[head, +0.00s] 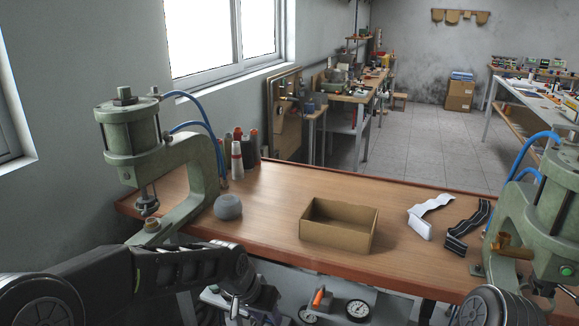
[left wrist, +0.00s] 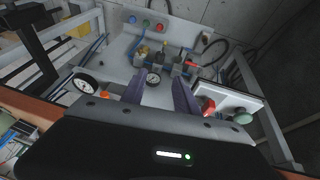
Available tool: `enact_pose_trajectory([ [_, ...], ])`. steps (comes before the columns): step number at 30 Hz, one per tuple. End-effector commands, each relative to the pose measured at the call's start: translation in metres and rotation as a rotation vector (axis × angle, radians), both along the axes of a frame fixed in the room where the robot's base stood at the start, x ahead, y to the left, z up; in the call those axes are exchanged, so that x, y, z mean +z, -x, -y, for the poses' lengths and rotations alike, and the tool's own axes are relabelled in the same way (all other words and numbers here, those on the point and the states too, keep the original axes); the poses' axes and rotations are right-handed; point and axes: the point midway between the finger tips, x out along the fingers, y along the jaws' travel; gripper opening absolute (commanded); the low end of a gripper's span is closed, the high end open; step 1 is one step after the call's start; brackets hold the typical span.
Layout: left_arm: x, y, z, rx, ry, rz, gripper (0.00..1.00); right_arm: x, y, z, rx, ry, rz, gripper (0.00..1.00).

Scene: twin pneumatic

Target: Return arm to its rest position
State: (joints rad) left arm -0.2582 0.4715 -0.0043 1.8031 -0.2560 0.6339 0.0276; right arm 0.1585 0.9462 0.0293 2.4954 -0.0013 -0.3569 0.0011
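My left arm (head: 190,268) comes in from the left, in front of the table's front edge, and bends downward at its right end. My left gripper (head: 240,308) hangs low there, partly cut off by the picture's bottom edge. In the left wrist view its two fingers (left wrist: 160,97) stand apart with nothing between them, over the panel with gauges below the tabletop. Part of my right arm (head: 485,306) shows at the lower right; its gripper is not seen.
Green presses stand left (head: 180,165) and right (head: 550,215) on the wooden table (head: 275,200). An open cardboard box (head: 338,238) sits between them.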

Motion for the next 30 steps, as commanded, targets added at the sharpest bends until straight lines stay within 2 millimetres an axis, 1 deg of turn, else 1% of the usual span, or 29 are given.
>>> enact_pose_trajectory([
  [1,-0.021,0.006,0.006,0.006,0.026,-0.001,0.36,0.000,0.000,0.000,0.000,0.000,0.000,0.36],
  [2,-0.033,0.009,0.010,0.015,0.047,0.005,0.36,0.000,0.000,0.000,0.000,0.000,0.000,0.36],
  [3,-0.054,0.015,0.015,0.030,0.075,0.006,0.36,0.000,0.000,0.000,0.000,0.000,0.000,0.36],
  [5,-0.090,0.031,0.020,0.066,0.120,0.004,0.36,0.000,0.000,0.000,0.000,0.000,0.000,0.36],
  [6,-0.119,0.047,0.020,0.103,0.149,-0.005,0.36,0.000,0.000,0.000,0.000,0.000,0.000,0.36],
  [8,-0.159,0.078,0.017,0.167,0.183,-0.029,0.36,0.000,0.000,0.000,0.000,0.000,0.000,0.36],
  [9,-0.183,0.101,0.013,0.211,0.198,-0.049,0.36,0.000,0.000,0.000,0.000,0.000,0.000,0.36],
  [11,-0.212,0.137,0.006,0.273,0.208,-0.088,0.36,0.000,0.000,0.000,0.000,0.000,0.000,0.36],
  [12,-0.228,0.161,0.001,0.310,0.210,-0.119,0.36,0.000,0.000,0.000,0.000,0.000,0.000,0.36],
  [13,-0.238,0.179,-0.002,0.333,0.209,-0.143,0.36,0.000,0.000,0.000,0.000,0.000,0.000,0.36],
  [15,-0.255,0.218,-0.008,0.377,0.204,-0.207,0.36,0.000,0.000,0.000,0.000,0.000,0.000,0.36],
  [18,-0.268,0.259,-0.012,0.404,0.194,-0.299,0.36,0.000,0.000,0.000,0.000,0.000,0.000,0.36],
  [21,-0.278,0.282,-0.015,0.429,0.192,-0.357,0.36,0.000,0.000,0.000,0.000,0.000,0.000,0.36],
  [23,-0.282,0.286,-0.017,0.445,0.193,-0.371,0.36,0.000,0.000,0.000,0.000,0.000,0.000,0.36],
  [30,-0.281,0.284,-0.018,0.448,0.193,-0.370,0.36,0.000,0.000,0.000,0.000,0.000,0.000,0.36],
])
